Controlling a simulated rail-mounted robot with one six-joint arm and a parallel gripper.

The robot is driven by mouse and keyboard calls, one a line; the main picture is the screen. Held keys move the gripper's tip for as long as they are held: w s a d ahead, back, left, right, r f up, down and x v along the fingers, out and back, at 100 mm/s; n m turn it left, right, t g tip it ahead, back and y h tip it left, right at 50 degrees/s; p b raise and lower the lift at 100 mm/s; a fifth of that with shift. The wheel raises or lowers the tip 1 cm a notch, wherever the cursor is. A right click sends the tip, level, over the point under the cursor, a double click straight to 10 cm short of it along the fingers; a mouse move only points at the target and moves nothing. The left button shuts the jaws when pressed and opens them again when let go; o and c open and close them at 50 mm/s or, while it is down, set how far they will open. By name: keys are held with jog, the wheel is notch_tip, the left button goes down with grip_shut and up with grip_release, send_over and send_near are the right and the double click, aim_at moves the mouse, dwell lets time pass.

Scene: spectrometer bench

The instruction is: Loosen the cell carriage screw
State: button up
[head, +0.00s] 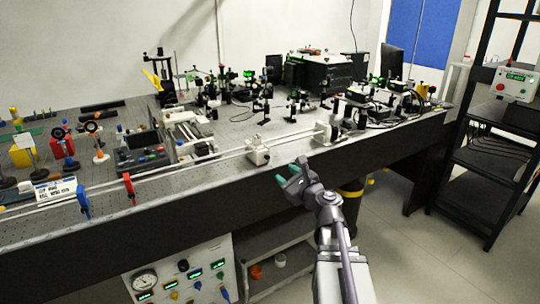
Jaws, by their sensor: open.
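A long pale double rail (222,154) runs along the bench's front edge. A small light-coloured carriage (258,152) sits on it, and a second, similar carriage (325,133) sits further right. I cannot tell which is the cell carriage, and the screw is too small to make out. My gripper (287,173), with teal fingertips, is open and empty. In the picture it is just below and between the two carriages, apart from both, near the bench's front edge.
Blue (83,202) and red (129,187) clamps stand on the rail's left part. Crowded optics and a black box (320,72) fill the bench's back. A gauge panel (180,275) and open shelf lie below. A black rack (490,150) stands right, with clear floor before it.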

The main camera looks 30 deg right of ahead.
aim_at(268, 158)
jog(key=shift+m+h, duration=0.3)
jog(key=shift+m, duration=0.6)
jog(key=w, duration=1.1)
jog(key=shift+a, duration=0.25)
jog(key=shift+s, duration=0.1)
grip_shut()
